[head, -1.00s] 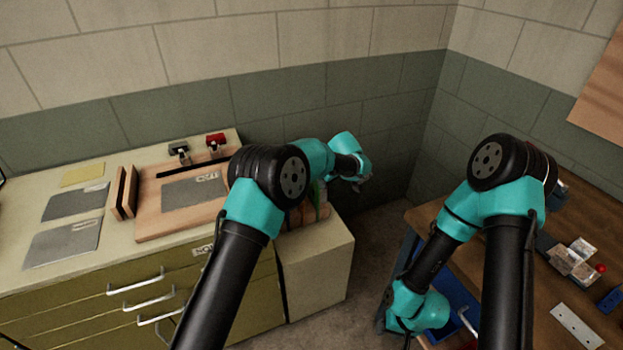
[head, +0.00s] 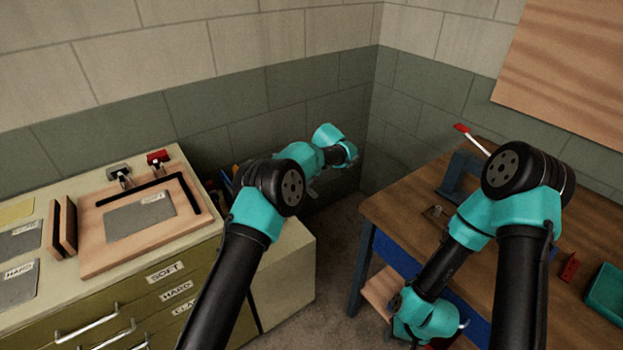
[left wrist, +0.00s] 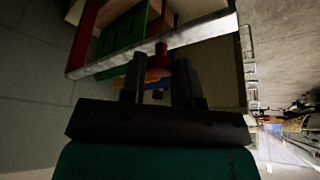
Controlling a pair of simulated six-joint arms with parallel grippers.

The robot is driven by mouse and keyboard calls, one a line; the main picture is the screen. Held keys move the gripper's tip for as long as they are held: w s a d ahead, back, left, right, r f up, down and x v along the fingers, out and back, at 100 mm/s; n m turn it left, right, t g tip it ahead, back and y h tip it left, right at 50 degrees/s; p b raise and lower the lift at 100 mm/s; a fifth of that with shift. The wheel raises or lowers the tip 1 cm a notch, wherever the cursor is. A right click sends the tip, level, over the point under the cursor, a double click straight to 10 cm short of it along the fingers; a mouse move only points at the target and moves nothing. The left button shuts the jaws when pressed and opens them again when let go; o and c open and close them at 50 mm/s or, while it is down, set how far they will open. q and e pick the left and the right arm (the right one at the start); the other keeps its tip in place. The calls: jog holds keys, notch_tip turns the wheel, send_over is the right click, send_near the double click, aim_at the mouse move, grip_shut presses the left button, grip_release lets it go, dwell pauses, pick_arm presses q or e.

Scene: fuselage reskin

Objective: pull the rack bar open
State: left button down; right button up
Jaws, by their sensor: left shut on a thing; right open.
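The rack bar (left wrist: 205,37) is a pale metal strip that crosses the left wrist view at a slant, with a red knob (left wrist: 160,53) on it. My left gripper (left wrist: 158,76) is shut on this knob, a finger on each side. In the head view the left arm reaches into the corner beyond the drawer cabinet, where its fingers and the bar are hard to make out. My right gripper (head: 432,342) hangs low at the bottom edge, beside the wooden bench; it is open, its fingers mostly out of sight.
The rack behind the bar holds green and red pieces (left wrist: 122,38). The drawer cabinet (head: 285,285) stands at left with a wooden board (head: 100,260) on top. The wooden bench (head: 400,205) stands at right, with a teal bin (head: 606,292). Floor shows between them.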

pick_arm(q)
jog(key=shift+a, duration=0.1)
jog(key=c, duration=0.8)
grip_release()
jog(key=shift+c, duration=0.2)
jog(key=shift+r, duration=0.1)
jog(key=v, duration=1.7)
jog(key=shift+r, duration=0.15)
